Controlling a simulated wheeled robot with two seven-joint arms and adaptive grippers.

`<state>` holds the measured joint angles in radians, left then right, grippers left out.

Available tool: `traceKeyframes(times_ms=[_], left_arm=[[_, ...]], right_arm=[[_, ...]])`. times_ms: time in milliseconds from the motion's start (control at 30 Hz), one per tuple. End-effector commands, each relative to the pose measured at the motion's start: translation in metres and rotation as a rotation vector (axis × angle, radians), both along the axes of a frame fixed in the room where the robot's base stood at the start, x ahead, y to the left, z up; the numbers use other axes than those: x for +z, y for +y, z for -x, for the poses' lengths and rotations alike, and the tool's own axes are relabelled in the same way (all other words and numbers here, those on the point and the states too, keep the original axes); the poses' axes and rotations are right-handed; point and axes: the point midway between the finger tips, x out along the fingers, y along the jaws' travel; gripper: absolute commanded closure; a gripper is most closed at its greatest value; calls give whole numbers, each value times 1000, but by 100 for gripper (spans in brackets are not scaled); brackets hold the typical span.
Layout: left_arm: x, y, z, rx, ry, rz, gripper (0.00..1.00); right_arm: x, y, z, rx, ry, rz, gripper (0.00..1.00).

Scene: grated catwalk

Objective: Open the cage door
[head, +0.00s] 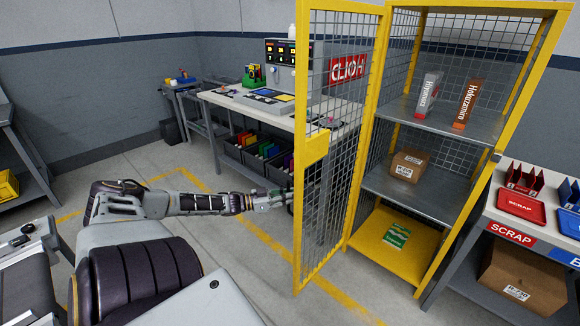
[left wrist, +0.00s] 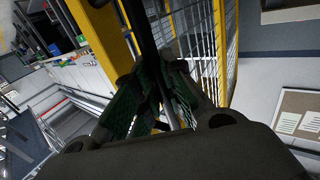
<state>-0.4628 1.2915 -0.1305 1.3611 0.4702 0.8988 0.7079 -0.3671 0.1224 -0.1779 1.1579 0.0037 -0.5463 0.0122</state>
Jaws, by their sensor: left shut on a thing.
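The cage door (head: 299,80) has a yellow frame with wire mesh. It stands swung open, jutting from the left side of the yellow cage (head: 535,85), whose front opening is clear to see. A yellow plate (head: 313,148) sits on the door's free edge. My left gripper (head: 284,198) is at that free edge, on the door's left side. In the left wrist view my left gripper's fingers (left wrist: 162,105) are shut on a dark upright bar (left wrist: 147,42), seemingly the door handle, beside the yellow frame. The fingertips are partly hidden. My right gripper is out of view.
The cage's shelves hold two upright boxes (head: 467,103), a small carton (head: 407,165) and a green-and-white pack (head: 396,236). A workbench (head: 235,98) with colored bins stands behind the door. A scrap table (head: 530,217) stands at right. The floor left of the door is clear.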

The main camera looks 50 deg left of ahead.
Motion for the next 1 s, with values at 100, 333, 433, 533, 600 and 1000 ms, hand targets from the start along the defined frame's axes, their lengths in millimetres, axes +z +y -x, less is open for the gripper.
traceKeyframes(times_ms=[100, 333, 433, 533, 600, 1000], left_arm=[[0, 0, 0, 1, 0, 4, 100], [0, 0, 0, 1, 0, 2, 72], [0, 0, 0, 1, 0, 2, 66], [0, 0, 0, 1, 0, 1, 66], [0, 0, 0, 0, 0, 1, 66], [-1, 2, 4, 1, 3, 1, 66]], right_arm=[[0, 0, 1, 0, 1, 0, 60], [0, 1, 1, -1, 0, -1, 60], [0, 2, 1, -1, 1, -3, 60], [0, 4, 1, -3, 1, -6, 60], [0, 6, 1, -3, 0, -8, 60], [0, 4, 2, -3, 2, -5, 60]])
